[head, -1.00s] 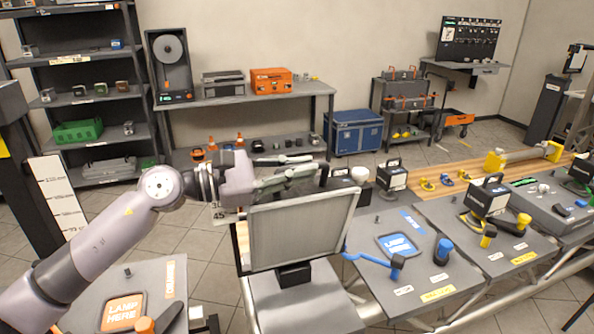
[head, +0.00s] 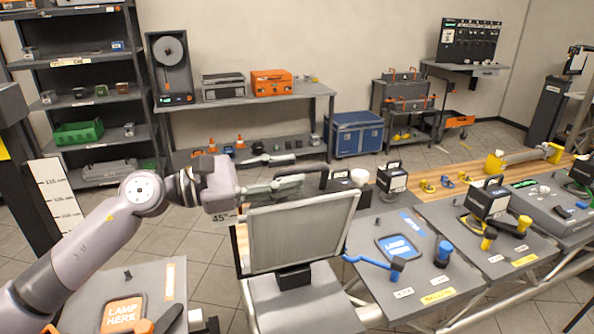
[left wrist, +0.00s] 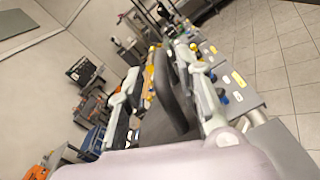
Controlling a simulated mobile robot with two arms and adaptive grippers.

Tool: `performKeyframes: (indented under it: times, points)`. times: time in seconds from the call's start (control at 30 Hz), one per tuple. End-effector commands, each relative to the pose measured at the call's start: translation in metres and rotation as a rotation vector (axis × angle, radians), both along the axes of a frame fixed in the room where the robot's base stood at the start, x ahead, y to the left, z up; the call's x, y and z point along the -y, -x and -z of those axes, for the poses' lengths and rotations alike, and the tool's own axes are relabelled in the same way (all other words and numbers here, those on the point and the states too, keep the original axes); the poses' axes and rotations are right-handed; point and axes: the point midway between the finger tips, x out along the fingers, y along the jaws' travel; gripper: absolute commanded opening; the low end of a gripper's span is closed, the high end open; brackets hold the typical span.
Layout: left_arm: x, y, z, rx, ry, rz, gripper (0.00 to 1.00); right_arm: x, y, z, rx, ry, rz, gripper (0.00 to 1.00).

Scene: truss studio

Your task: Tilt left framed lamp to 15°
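The left framed lamp (head: 298,234) stands at the centre of the head view, a pale grey framed panel leaning on a dark mount. A dark handle (head: 338,171) rises behind its top edge. A partly covered "45°" label (head: 222,217) shows beside its left edge. My left gripper (head: 303,170) is just above and left of the panel's top, its fingers apart. In the left wrist view the dark handle (left wrist: 176,88) shows ahead, between the directions of the two spread fingers (left wrist: 165,65). I cannot tell whether they touch it. My right gripper is out of view.
Grey benches with a blue "LAMP HERE" pad (head: 398,247) lie to the right, and an orange "LAMP HERE" pad (head: 124,313) lies lower left. Black handled lamps (head: 392,178) stand beyond. A blue knob (head: 443,252) sticks up. A back workbench (head: 235,97) lines the wall.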

Motion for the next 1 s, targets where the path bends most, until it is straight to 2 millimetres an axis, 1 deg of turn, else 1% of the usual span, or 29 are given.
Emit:
performKeyframes:
  times: [0.03, 0.2, 0.3, 0.4, 0.5, 0.6, 1.0]
  points:
    - [-0.012, 0.002, 0.001, -0.002, 0.0, -0.005, 0.32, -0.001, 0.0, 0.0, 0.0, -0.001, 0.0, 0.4]
    - [-0.048, 0.015, 0.002, -0.002, -0.003, -0.005, 0.32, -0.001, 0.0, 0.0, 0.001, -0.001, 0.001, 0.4]
    - [-0.065, 0.02, 0.002, -0.003, -0.002, -0.004, 0.32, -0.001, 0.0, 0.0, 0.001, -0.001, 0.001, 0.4]
    - [-0.077, 0.024, 0.002, -0.003, -0.002, -0.003, 0.32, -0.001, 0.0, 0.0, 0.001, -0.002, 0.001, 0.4]
    - [-0.085, 0.027, 0.001, -0.002, -0.001, -0.002, 0.32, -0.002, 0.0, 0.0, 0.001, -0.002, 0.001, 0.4]
    - [-0.088, 0.028, 0.001, 0.0, -0.001, 0.0, 0.32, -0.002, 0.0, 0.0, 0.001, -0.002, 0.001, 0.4]
    - [-0.088, 0.028, 0.0, 0.0, -0.001, 0.0, 0.32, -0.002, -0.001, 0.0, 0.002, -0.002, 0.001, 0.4]
